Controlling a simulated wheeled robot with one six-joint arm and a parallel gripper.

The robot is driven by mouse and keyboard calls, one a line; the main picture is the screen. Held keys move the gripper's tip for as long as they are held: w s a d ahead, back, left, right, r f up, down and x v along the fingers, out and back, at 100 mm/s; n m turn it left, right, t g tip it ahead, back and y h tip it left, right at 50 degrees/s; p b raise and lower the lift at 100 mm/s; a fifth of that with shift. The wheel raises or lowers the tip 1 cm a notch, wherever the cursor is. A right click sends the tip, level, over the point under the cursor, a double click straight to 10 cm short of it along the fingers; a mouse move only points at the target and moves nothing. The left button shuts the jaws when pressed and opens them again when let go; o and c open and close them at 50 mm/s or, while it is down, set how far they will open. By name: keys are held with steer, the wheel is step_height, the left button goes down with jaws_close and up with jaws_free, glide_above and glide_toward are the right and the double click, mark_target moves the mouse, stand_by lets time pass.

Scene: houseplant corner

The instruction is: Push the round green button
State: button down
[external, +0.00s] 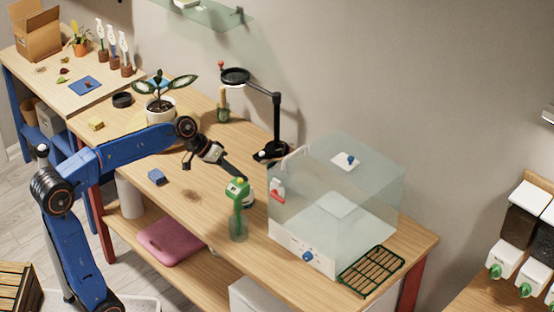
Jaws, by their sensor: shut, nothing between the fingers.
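I cannot clearly make out a round green button in the external view. The clear box (375,185) on the right of the bench has a white front panel (285,243) with a blue knob (308,257) and marks too small to read. A red-and-white switch (277,190) is on its left side. My gripper (221,160) is shut and empty, above the middle of the bench, left of the box and apart from it.
A black magnifier lamp (277,120) stands behind my gripper. A potted plant (160,105) is to its left. A blue block (157,177) lies near the front edge. A green rack (371,270) lies right of the box. Dispensers with green knobs (495,271) are at far right.

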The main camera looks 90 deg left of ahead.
steer(key=shift+r, duration=3)
steer(key=s+d+f+m+g, duration=0.1)
steer(key=s+d+f+m, duration=0.1)
steer(key=s+d+f, duration=0.6)
steer(key=s+d+f+m+g, duration=0.2)
steer(key=s+d+f, duration=0.2)
steer(key=d, duration=0.8)
steer(key=s+d+f+m, duration=0.2)
steer(key=s+d+f, duration=0.2)
steer(key=s+f, duration=0.4)
steer(key=s+d+f+m+g, duration=0.1)
steer(key=s+d+f, duration=0.3)
steer(key=s+f, duration=0.4)
steer(key=shift+s+m, duration=0.25)
steer(key=shift+m, duration=0.45)
